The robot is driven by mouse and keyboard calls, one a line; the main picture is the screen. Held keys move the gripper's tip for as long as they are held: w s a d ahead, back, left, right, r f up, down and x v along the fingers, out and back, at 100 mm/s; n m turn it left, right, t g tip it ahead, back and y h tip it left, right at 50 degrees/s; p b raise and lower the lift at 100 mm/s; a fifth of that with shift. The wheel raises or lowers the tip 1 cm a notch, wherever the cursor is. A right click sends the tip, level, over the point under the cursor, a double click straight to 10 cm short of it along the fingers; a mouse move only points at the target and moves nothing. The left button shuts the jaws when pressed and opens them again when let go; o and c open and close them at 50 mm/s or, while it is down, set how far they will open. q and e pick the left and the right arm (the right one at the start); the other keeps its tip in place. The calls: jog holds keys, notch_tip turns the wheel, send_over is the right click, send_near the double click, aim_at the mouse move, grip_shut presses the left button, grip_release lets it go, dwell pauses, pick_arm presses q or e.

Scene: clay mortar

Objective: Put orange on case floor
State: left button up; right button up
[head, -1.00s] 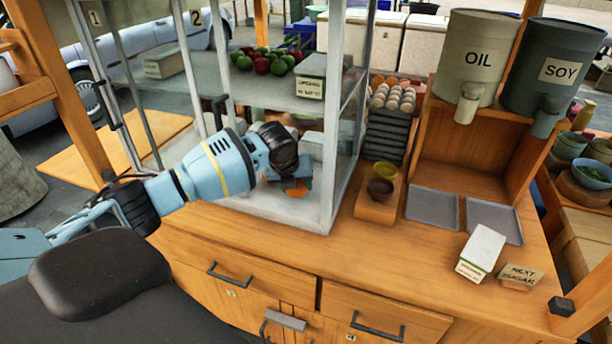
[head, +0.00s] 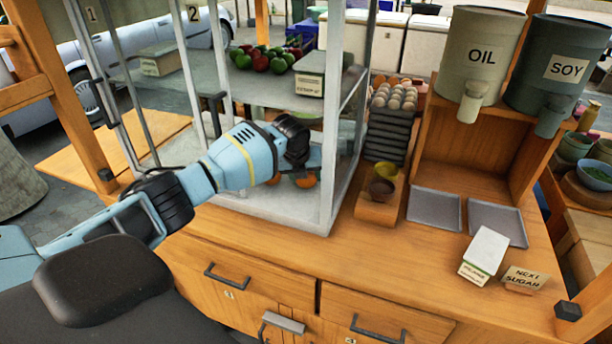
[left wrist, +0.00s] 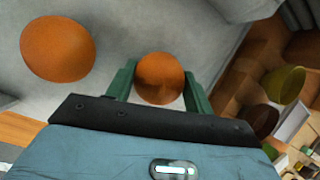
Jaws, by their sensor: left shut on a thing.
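My left gripper (left wrist: 160,82) is inside the glass case (head: 327,205), low over its pale floor. In the left wrist view its two green fingers are shut on an orange (left wrist: 160,72), one on each side. In the head view this orange (head: 306,180) shows below the gripper; I cannot tell whether it touches the floor. A second orange (left wrist: 57,48) is on the case floor to the left, apart from the fingers. It also shows partly in the head view (head: 273,179), behind my arm. My right gripper is not in view.
A case shelf above my gripper holds red and green produce (head: 262,60) and a labelled box (head: 309,75). The case's front corner post (head: 332,150) stands close to the right of my gripper. Small bowls (head: 382,188) and trays (head: 434,208) sit on the counter outside.

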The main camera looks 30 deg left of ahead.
pick_arm(q)
jog(key=shift+f, duration=0.1)
jog(key=shift+f, duration=0.1)
jog(key=o, duration=1)
jog(key=shift+r, duration=0.2)
jog(key=shift+s+r, duration=0.25)
jog(key=shift+r, duration=0.35)
jog(key=s, duration=0.3)
jog(key=s+d+p, duration=0.1)
jog(key=s, duration=0.6)
jog(key=shift+d+p, duration=0.3)
jog(key=shift+p, duration=0.05)
jog(key=shift+s+d, duration=0.15)
jog(key=shift+s, duration=0.8)
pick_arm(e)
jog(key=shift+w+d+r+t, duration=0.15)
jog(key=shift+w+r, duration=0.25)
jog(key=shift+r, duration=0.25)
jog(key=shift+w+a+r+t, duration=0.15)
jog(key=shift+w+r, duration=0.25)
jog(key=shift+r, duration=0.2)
